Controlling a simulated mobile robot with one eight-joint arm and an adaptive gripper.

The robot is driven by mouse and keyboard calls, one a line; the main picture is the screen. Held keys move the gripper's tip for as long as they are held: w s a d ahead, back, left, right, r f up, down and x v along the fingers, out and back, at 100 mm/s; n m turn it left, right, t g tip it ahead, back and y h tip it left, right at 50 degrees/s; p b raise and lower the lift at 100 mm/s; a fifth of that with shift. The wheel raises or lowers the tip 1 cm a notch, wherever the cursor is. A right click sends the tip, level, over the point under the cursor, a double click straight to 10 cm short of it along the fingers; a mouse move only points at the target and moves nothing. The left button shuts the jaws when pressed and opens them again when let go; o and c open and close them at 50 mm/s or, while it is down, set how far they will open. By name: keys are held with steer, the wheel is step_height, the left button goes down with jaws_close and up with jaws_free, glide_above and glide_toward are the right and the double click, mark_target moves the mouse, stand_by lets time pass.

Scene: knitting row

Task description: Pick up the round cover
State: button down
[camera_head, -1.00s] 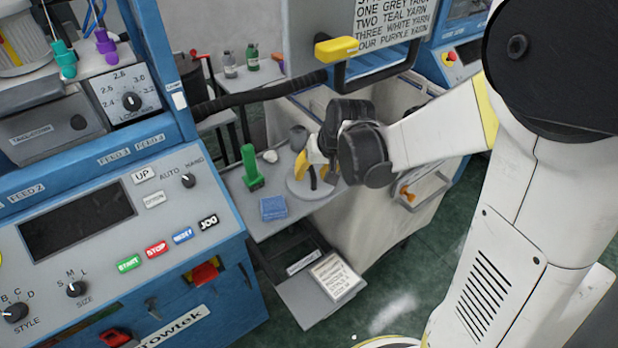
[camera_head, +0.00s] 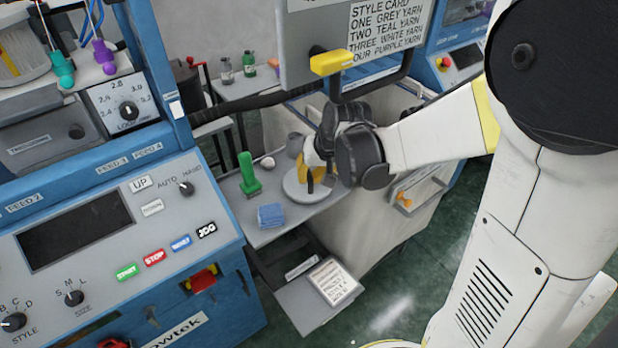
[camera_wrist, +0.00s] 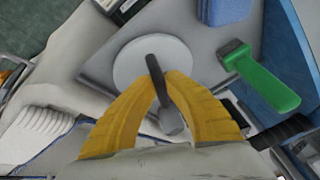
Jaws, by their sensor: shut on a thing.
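The round cover (camera_head: 297,191) is a pale flat disc at the bench's right side, below my gripper (camera_head: 318,182). In the wrist view the cover (camera_wrist: 135,62) shows a dark grey stem (camera_wrist: 156,78) rising from near its middle to a thicker end. The yellow fingers of my gripper (camera_wrist: 153,78) are closed around this stem, one on each side. The disc looks roughly level. I cannot tell for certain whether its underside is clear of the bench.
On the grey bench (camera_head: 250,232) stand a green-handled brush (camera_head: 247,172) and a folded blue cloth-like block (camera_head: 271,215). A small grey cup-like thing (camera_head: 294,144) is behind the cover. A large pale bin (camera_head: 365,235) is at right; a hanging sign (camera_head: 385,25) is above.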

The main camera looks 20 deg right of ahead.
step_height(320, 180, up, 3)
steer(key=shift+s+f+p, duration=0.1)
steer(key=shift+f+p, duration=0.05)
steer(key=shift+p, duration=0.45)
steer(key=s+d+p, duration=0.1)
steer(key=s+d, duration=0.2)
steer(key=s, duration=0.5)
steer(key=s+d+p, duration=0.2)
steer(key=s+d, duration=0.1)
steer(key=s, duration=0.5)
steer(key=shift+s+f, duration=0.3)
steer(key=shift+s, duration=0.05)
steer(key=shift+s+d, duration=0.1)
